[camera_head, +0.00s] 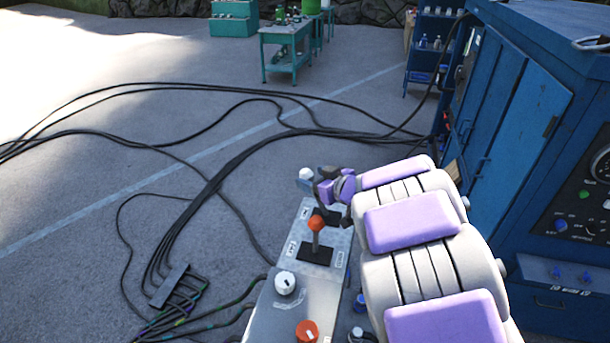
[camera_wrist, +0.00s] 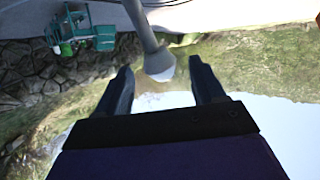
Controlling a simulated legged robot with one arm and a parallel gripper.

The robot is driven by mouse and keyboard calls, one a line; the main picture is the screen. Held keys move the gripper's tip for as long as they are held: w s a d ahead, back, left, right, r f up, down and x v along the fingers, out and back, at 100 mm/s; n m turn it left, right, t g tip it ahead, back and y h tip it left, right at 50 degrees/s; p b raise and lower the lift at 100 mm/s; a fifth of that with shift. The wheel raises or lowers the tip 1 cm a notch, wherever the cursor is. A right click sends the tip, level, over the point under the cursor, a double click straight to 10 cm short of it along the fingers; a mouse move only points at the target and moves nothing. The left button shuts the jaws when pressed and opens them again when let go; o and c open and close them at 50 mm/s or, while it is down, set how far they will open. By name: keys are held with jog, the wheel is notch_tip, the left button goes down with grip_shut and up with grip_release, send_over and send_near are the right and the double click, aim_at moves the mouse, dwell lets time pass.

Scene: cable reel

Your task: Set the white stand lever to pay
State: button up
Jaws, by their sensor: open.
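The white stand lever has a white knob (camera_head: 306,174) at the far end of the grey control panel (camera_head: 338,240). Its lower part and its slot are largely hidden by my gripper. In the wrist view its grey shaft and white knob (camera_wrist: 161,66) appear between my two dark fingers, with gaps on both sides. My gripper (camera_head: 321,186) is open, just right of the knob in the head view, and seems not to touch it. I cannot read the labels that mark its positions.
An orange-knobbed lever (camera_head: 317,223) stands nearer on the panel, with a white dial (camera_head: 285,283) and an orange knob (camera_head: 307,331) in front. A blue cabinet (camera_head: 510,110) stands right. Black cables (camera_head: 215,190) lie on the ground to the left. A green table (camera_head: 287,40) is far back.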

jog(key=v, duration=1.1)
jog(key=shift+s+d, duration=0.2)
